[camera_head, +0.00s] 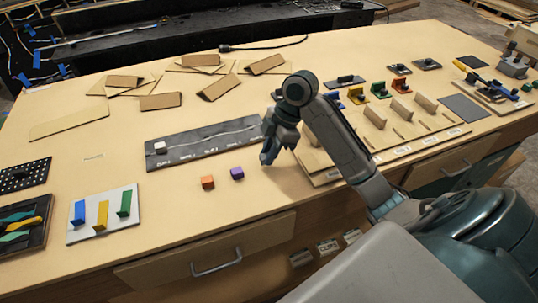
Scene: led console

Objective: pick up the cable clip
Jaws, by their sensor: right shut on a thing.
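My right gripper (268,157) is low over the table at the right end of a dark clip board (195,153). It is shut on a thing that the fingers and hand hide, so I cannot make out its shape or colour. Two small block-like clips, an orange one (208,182) and a purple one (237,173), sit on the table just in front of the board, left of the gripper. A white clip (160,147) sits on the board's left end. The board bears a light line and printed labels. My left gripper is not in view.
A wooden rack (330,177) with upright dividers stands right of the gripper, with several coloured parts behind it. A white panel (103,232) with blue, yellow and green pieces lies at the left. Cardboard pieces (160,102) lie farther back. The table's front edge is close.

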